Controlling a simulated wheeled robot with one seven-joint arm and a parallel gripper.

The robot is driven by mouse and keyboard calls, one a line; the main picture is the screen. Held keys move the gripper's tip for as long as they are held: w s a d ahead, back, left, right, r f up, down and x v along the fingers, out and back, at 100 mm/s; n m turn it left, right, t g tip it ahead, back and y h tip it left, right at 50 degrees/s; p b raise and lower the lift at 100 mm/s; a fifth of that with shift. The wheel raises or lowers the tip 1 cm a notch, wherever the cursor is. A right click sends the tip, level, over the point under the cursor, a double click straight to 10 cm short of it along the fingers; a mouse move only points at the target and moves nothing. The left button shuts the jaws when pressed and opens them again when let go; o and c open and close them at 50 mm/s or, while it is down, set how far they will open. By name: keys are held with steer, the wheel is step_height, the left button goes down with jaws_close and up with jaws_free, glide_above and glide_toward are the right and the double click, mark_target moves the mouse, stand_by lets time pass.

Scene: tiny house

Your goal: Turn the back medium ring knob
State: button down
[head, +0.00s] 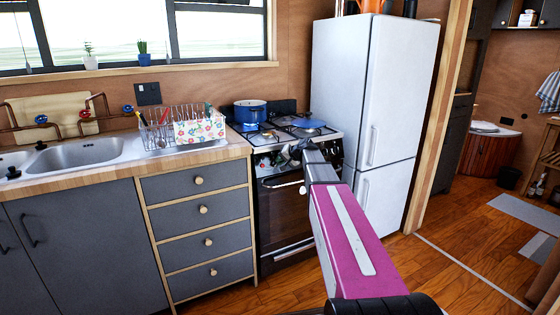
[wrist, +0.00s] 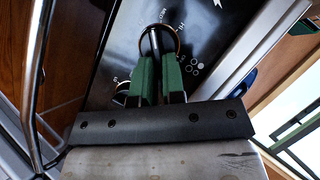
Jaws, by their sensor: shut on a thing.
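The stove (head: 287,210) stands between the drawers and the fridge, with its knobs along the front panel (head: 264,160). In the wrist view, my gripper (wrist: 158,60) has its two green fingers shut on a stove knob (wrist: 155,38). The knob has a dark, pale-edged grip and a ring around its base. I cannot read the panel well enough to tell which burner it serves. A second knob (wrist: 122,87) lies to the left, partly hidden by the fingers. In the head view, my arm hides the right part of the knob row, and the fingertips are hard to make out.
The oven handle (wrist: 38,75) runs close to my gripper on the left of the wrist view. The white fridge (head: 385,90) stands right of the stove. Open wooden floor (head: 450,235) lies to the right.

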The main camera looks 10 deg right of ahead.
mark_target(276, 166)
steer(key=f+m+t, duration=0.1)
steer(key=m+t, duration=0.1)
steer(key=m, duration=0.4)
steer(key=f+m+t+y, duration=0.1)
steer(key=m+t, duration=0.2)
steer(key=m, duration=0.4)
steer(key=a+f+m+t+y, duration=0.1)
steer(key=m+t, duration=0.1)
steer(key=m, duration=0.5)
steer(key=shift+s+f+t, duration=0.2)
steer(key=shift+f+t, duration=0.05)
steer(key=shift+t, duration=0.05)
steer(key=m, duration=0.2)
steer(key=m+t+h, duration=0.1)
steer(key=m, duration=0.1)
steer(key=m+t+h, duration=0.1)
steer(key=m, duration=0.1)
steer(key=shift+a, duration=0.4)
steer(key=shift+a+m+h, duration=0.1)
steer(key=shift+m+h, duration=0.4)
steer(key=shift+m, duration=0.6)
steer(key=shift+w+r, duration=0.1)
steer(key=shift+r, duration=0.05)
steer(key=c, duration=1)
jaws_free()
steer(key=shift+o, duration=0.5)
